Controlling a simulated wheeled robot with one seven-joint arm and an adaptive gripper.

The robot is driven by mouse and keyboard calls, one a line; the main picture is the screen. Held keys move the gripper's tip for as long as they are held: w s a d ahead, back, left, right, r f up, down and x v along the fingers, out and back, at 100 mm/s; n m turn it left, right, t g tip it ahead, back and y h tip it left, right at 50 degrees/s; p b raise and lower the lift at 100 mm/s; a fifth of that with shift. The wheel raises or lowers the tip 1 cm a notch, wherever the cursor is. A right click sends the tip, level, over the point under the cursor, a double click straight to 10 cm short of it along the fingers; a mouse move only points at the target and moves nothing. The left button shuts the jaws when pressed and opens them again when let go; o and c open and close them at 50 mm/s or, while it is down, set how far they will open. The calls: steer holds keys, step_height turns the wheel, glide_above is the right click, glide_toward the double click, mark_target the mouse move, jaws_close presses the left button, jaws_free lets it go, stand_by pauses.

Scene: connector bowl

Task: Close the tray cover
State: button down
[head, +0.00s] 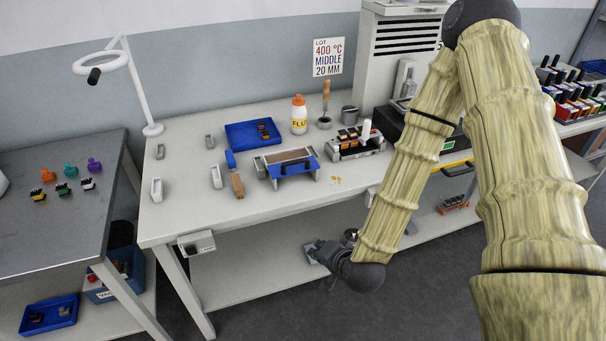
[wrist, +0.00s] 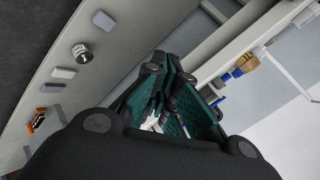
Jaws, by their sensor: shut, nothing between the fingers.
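The tray (head: 285,156) stands on the white workbench, a grey-ended holder with a brown surface inside. Its blue cover (head: 294,167) with a dark handle hangs along the front side, so the brown inside shows from above. My gripper (head: 312,254) is low in front of the workbench's front edge, well away from the tray and touching nothing that I can see. In the wrist view my gripper's dark, green-padded fingers (wrist: 168,90) are together and empty. Small blue and brown parts show beyond them; I cannot tell whether the cover is among them.
A flux bottle (head: 299,117) stands at the back. A rack (head: 356,143) with a white-handled part is on the right. A lower shelf (head: 250,270) runs under the workbench.

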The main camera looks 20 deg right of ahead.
steer(key=w+d+r+m+t+h+b, duration=0.1)
steer(key=w+d+r+m+t, duration=0.2)
steer(key=r, duration=0.4)
steer(key=w+d+r+m+t+b, duration=0.1)
steer(key=w+r+m+t+b, duration=0.2)
steer(key=w+r, duration=0.35)
steer(key=p, duration=0.5)
glide_toward(301, 162)
steer(key=shift+m, duration=0.4)
steer(key=w, duration=0.6)
steer(key=shift+w+a+f, duration=0.1)
steer(key=shift+a+f, duration=0.05)
steer(key=shift+f, duration=0.25)
steer(key=shift+w+f, duration=0.15)
steer(key=shift+w, duration=0.2)
